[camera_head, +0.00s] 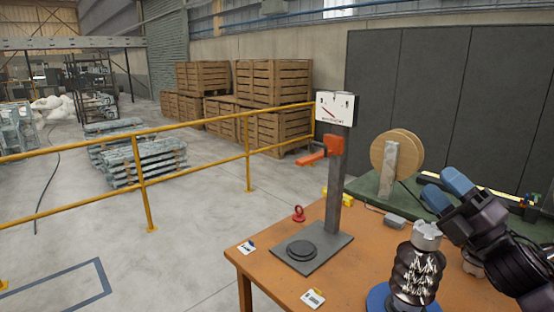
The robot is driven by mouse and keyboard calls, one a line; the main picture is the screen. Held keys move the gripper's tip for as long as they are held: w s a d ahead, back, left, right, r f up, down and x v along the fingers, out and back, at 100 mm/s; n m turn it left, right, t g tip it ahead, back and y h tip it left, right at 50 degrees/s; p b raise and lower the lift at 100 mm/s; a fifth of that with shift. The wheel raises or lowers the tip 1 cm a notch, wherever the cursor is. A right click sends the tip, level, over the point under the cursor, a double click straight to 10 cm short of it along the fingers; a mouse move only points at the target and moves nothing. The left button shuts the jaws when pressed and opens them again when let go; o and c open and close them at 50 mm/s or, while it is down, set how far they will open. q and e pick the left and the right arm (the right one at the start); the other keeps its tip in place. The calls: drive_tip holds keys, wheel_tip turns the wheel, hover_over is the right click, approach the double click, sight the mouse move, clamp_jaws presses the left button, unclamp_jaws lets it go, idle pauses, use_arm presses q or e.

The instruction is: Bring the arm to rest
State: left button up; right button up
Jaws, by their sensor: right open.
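My right gripper (446,191) comes in from the right with its two blue fingertips apart. It is open and empty, in the air over the right part of the brown table (235,262). A dark ribbed post (414,276) with a metal cap stands on a blue base below and to the left of it. A grey post (336,185) with a red lever (318,156) and a white sign (335,107) stands on a dark plate (298,262) to the left, apart from the gripper. My left gripper is out of view.
A red ring-topped piece (298,213) and two small cards (312,299) lie on the table. A wooden spool (403,151) stands on a green surface behind, near dark panels (427,90). A yellow railing (145,200) and wooden crates (272,85) lie beyond. The table's front-left is mostly clear.

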drive_tip(key=s+d+f+m+g+h, duration=0.2)
drive_tip(key=s+f+m+h, duration=0.2)
drive_tip(key=f+m+h, duration=0.55)
drive_tip(key=s+d+f+m+g+h, duration=0.1)
drive_tip(key=s+f+m+g+h, duration=0.15)
drive_tip(key=f+m+h, duration=0.6)
drive_tip(key=s+a+f+m+g+y, duration=0.2)
drive_tip(key=s+f+m+g, duration=0.35)
drive_tip(key=s+f, duration=0.45)
drive_tip(key=s+a+f+m+g+y, duration=0.1)
drive_tip(key=s+a+f+m+g, duration=0.25)
drive_tip(key=s+f+g, duration=0.65)
use_arm(q)
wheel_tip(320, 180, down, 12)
drive_tip(key=b, duration=1.1)
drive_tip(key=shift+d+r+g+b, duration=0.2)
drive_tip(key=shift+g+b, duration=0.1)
drive_tip(key=shift+b, duration=0.1)
use_arm(e)
drive_tip(key=w+f+t, duration=0.2)
drive_tip(key=f+t, duration=0.3)
drive_tip(key=f, duration=0.5)
drive_tip(key=w+f+t+y, duration=0.1)
drive_tip(key=w+f+t, duration=0.1)
drive_tip(key=f+t, duration=0.4)
wheel_tip(320, 180, down, 4)
drive_tip(key=shift+d+f, duration=0.15)
drive_tip(key=shift+f, duration=0.1)
